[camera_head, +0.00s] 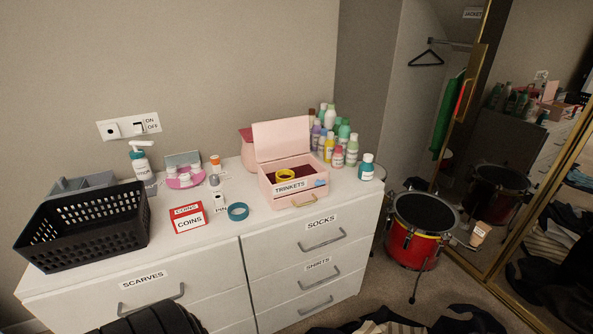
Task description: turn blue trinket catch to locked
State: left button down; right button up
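The pink trinket box (265,187) stands on the white dresser with its lid (281,138) raised open. Its front bears a TRINKETS label. A small blue catch (320,183) sits on the front right of the box, beside the label. Its exact setting is too small to read. A yellow ring-shaped thing (284,175) lies inside on a dark red lining.
On the dresser top (265,226) are a black basket (85,228), a red-white COINS box (190,218), a teal tape roll (238,211) and, close behind the trinket box, several bottles (329,147). A red drum (410,240) stands right; clothes (400,322) lie on the floor.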

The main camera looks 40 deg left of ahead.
aim_at(319, 183)
jog(key=u, duration=1.45)
